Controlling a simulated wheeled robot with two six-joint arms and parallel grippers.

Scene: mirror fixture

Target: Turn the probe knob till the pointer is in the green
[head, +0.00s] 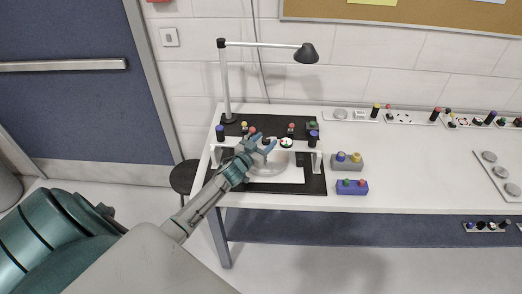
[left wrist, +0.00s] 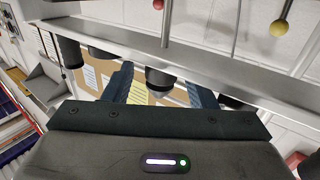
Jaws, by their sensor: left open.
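The mirror fixture is a white bridge (head: 300,147) over a black base plate (head: 315,184) on the bench. A small round white dial (head: 286,143) with green and red marks sits on the bridge; its pointer is too small to read. My left gripper (head: 267,144) is at the bridge, just left of the dial. It is open. My right gripper is not in view.
A lamp (head: 306,53) stands behind the fixture. A grey block (head: 347,164) and a blue block (head: 352,188) with small knobs lie right of it. Panels with knobs (head: 411,118) line the bench's back. The bench's middle right (head: 420,170) is clear.

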